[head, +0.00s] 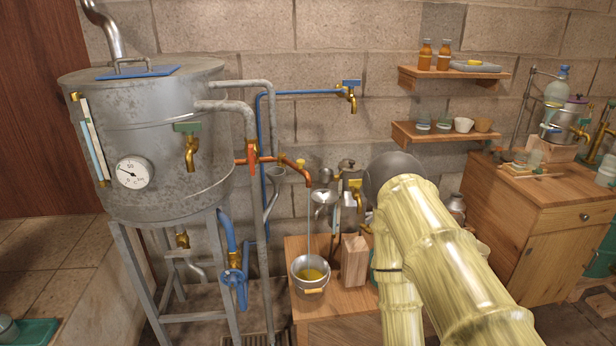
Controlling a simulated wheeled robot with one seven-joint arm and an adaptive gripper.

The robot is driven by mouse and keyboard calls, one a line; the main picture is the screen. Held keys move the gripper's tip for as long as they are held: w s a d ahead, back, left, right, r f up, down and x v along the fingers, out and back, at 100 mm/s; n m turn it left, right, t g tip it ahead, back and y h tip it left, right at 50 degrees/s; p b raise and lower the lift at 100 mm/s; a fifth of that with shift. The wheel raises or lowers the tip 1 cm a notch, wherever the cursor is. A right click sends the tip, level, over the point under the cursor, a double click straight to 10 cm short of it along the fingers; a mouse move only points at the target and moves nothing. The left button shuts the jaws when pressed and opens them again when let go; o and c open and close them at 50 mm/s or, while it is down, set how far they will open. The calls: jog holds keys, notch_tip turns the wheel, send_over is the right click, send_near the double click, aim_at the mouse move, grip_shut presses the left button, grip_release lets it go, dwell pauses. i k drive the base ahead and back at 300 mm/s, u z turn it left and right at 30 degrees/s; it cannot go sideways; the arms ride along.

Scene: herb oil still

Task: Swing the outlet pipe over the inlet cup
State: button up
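The copper-coloured outlet pipe (287,161) runs right from a red-handled valve (252,156) and bends down at its tip. A thin stream falls from the tip into a metal bucket (299,268) holding yellowish liquid. A shiny metal funnel or cup (323,197) sits just right of the stream. I cannot tell which of them is the inlet cup. My arm reaches in from the lower right, ending in a dark rounded part right of the outlet; my gripper's fingers are hidden behind it.
A large metal still (150,150) on legs stands at left, with a gauge (133,173) and brass tap. The bucket and a wooden block (354,262) stand on a low wooden table (330,303). Wall shelves (450,79) and a wooden cabinet (520,240) are at right.

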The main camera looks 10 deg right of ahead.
aim_at(282, 159)
jog(key=u, duration=0.05)
jog(key=k, duration=0.5)
jog(key=z, duration=0.8)
jog(key=i, duration=1.3)
jog(key=u, duration=0.6)
